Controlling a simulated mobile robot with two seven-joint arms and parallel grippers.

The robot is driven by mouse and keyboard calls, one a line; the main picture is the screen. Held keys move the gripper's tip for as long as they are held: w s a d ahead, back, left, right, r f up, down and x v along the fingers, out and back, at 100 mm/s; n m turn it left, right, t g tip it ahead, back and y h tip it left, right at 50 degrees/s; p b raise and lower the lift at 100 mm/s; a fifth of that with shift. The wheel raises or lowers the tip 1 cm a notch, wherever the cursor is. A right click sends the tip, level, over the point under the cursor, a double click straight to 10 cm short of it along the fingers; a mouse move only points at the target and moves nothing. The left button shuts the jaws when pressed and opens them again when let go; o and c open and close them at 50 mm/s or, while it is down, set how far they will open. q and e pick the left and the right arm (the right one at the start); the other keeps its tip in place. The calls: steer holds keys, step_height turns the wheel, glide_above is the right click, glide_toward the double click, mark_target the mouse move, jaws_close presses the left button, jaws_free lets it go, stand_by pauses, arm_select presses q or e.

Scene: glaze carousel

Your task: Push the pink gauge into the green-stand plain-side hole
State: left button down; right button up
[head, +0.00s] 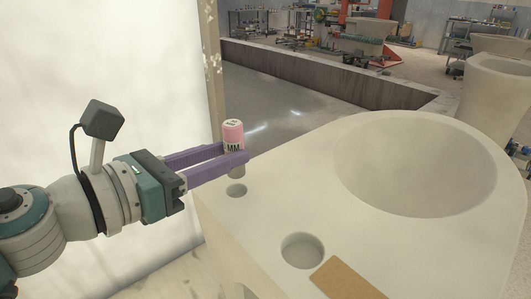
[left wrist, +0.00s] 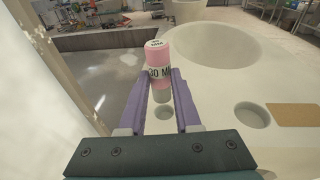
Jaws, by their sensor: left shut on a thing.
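The pink gauge (head: 233,132) is a small upright cylinder with a pale top, a white band lettered "MM" and a greyish lower end. My left gripper (head: 235,157) has its purple fingers shut on it around the band. The gauge is held above the pale surface (head: 275,205), over or close to a small round hole (head: 236,190). In the left wrist view the gauge (left wrist: 159,55) stands between the fingers, with the small hole (left wrist: 164,112) just below its lower end. I see no green stand. My right gripper is not in view.
A larger round hole (head: 302,250) lies nearer, beside a flat brown board (head: 345,282). A wide shallow basin (head: 415,165) takes up the right of the surface. A pale upright post (head: 211,85) stands behind the gripper on the left.

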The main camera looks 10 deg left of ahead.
mark_target(226, 197)
arm_select(q)
step_height(226, 197, down, 4)
steer(key=shift+r+b, duration=0.1)
steer(key=shift+b, duration=0.95)
steer(key=shift+f, duration=0.45)
steer(key=c, duration=0.9)
jaws_free()
steer(key=shift+s, duration=0.1)
steer(key=o, duration=0.3)
steer(key=shift+r, duration=0.1)
